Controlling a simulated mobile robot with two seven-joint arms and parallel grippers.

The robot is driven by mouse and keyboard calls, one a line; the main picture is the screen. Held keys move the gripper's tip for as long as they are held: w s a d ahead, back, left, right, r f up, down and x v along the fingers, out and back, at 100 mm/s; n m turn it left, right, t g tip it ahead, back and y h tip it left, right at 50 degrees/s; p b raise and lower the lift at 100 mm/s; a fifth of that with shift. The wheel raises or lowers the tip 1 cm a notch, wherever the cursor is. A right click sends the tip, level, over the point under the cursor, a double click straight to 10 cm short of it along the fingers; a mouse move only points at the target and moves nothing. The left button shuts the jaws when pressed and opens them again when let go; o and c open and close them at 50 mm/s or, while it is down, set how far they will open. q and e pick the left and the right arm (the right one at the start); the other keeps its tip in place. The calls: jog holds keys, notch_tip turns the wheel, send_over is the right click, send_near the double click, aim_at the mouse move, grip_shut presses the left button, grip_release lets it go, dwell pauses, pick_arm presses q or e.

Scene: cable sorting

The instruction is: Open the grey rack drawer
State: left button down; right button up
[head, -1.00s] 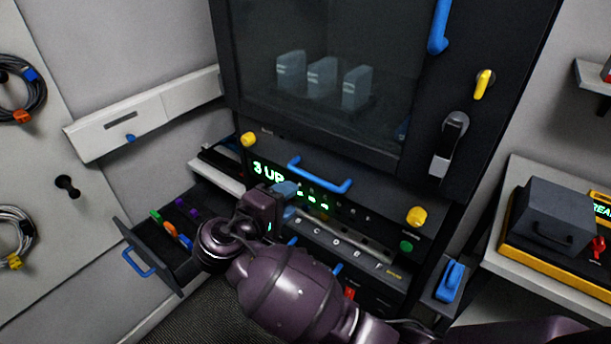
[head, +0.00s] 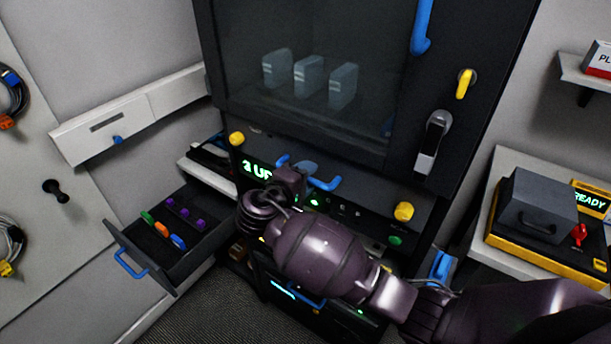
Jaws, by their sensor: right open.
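The dark grey rack drawer front (head: 372,192) sits under the glass door of the rack, with a yellow knob (head: 236,139) at its left end and another (head: 404,211) at its right. It looks closed. Its blue bar handle (head: 325,185) is partly hidden by my right gripper (head: 304,167). The right gripper is open, with its bluish-grey fingers over the left half of the handle. I cannot tell whether they touch it. My left gripper is not in view.
A low side drawer (head: 172,262) stands open at the left with several coloured connectors in it. Below the rack drawer are a lit green display (head: 258,170) and lower panels, partly hidden by my arm. A bench (head: 525,165) with a grey box (head: 540,205) stands at the right.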

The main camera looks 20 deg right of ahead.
grip_shut()
dwell(0.5)
